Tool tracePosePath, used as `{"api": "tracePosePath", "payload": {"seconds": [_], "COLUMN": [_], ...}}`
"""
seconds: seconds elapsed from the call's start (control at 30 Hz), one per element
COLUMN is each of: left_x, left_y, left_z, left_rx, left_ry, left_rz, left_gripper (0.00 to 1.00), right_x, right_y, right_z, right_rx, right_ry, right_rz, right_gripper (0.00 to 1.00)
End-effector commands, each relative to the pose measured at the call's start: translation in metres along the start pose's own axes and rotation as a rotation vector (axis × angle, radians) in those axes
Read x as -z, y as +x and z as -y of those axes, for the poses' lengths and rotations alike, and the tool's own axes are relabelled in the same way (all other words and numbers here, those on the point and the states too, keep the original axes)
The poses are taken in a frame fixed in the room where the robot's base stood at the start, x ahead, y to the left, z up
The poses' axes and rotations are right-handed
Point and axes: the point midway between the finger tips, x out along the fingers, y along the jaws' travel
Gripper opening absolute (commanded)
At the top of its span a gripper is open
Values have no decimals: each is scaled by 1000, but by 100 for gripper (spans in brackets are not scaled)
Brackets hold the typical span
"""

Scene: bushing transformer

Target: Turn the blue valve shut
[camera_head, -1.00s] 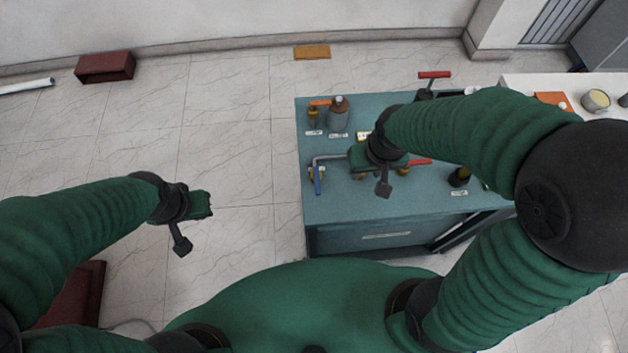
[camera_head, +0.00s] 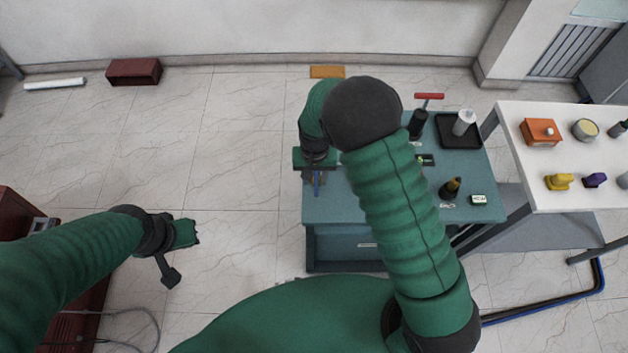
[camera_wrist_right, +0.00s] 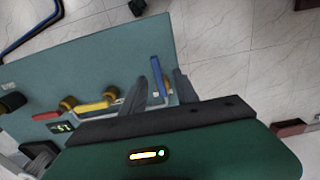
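The blue valve handle (camera_head: 317,183) sticks out just below my right gripper (camera_head: 314,165) at the left edge of the teal workbench (camera_head: 330,208). In the right wrist view the blue handle (camera_wrist_right: 158,77) lies between the two dark fingers of the right gripper (camera_wrist_right: 158,88). The fingers are apart, one on each side of it; I cannot tell whether either touches it. The valve body is mostly hidden. My left gripper (camera_head: 185,233) hangs over the floor at the left, far from the bench, and its fingers do not show clearly.
A yellow handle (camera_wrist_right: 93,107) and a red handle (camera_wrist_right: 46,116) lie beside the blue one, near a small display (camera_wrist_right: 62,127).

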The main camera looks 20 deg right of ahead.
Motion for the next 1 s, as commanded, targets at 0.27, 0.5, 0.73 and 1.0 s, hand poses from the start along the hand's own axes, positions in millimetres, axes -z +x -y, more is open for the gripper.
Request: {"api": "tracePosePath", "payload": {"seconds": [0.27, 0.5, 0.73, 1.0], "left_x": [2, 2, 1, 2], "left_y": [-7, -6, -6, -6], "left_z": [0, 0, 0, 0], "left_rx": [0, 0, 0, 0], "left_ry": [1, 1, 0, 1], "left_rz": [0, 0, 0, 0], "left_gripper": [0, 0, 0, 0], "right_x": [2, 1, 1, 2], "right_y": [39, 40, 40, 40], "right_z": [0, 1, 1, 2], "right_rx": [-2, -1, 0, 0], "right_ry": [1, -1, 0, -1], "right_rz": [3, 0, 0, 1], "right_gripper": [36, 36, 9, 0]}}
